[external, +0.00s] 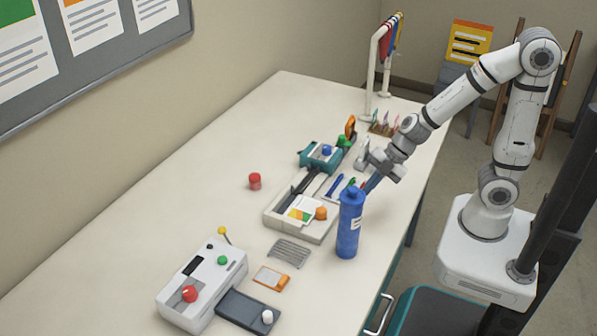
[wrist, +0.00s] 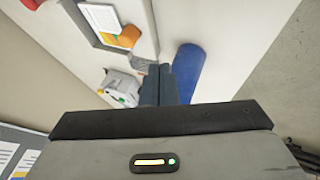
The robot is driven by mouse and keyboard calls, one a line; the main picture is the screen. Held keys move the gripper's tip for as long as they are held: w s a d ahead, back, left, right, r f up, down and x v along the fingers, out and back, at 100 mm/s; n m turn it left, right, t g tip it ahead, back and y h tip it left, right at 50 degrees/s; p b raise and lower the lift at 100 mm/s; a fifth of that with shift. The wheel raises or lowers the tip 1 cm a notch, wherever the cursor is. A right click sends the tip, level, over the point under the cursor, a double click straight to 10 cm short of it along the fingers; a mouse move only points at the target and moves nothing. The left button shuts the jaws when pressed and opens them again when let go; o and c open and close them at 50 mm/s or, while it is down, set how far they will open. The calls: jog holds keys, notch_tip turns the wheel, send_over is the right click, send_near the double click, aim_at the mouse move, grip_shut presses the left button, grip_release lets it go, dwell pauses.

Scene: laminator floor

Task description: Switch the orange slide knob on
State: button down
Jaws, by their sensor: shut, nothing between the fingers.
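An orange round knob (external: 321,213) sits at the right edge of a pale tray-like device (external: 285,228) with a colourful card on it. It also shows at the upper left of the wrist view (wrist: 130,36). I cannot tell its slide position. My gripper (external: 369,187) is shut and empty, angled down above the table, to the right of and apart from the knob. Its closed fingertips (wrist: 159,70) show in the wrist view. A smaller orange-and-white item (external: 271,279) lies flat nearer the front.
A tall blue bottle (external: 348,225) stands close beside my gripper, also in the wrist view (wrist: 187,72). A grey machine (external: 203,283) with red and green buttons stands front left. A wire rack (external: 289,252) lies between. A red cylinder (external: 255,181) stands left; the table's left side is clear.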

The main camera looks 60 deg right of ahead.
aim_at(321, 213)
jog(key=x, duration=1)
jog(key=shift+s+f, duration=0.15)
jog(key=shift+f, duration=0.05)
jog(key=w, duration=0.1)
jog(key=w+p, duration=0.1)
jog(key=w, duration=0.1)
jog(key=shift+w+a+r, duration=0.15)
jog(key=shift+r, duration=0.15)
jog(key=shift+w+a, duration=0.1)
jog(key=shift+w, duration=0.3)
jog(key=shift+w+p, duration=0.1)
jog(key=shift+p, duration=0.25)
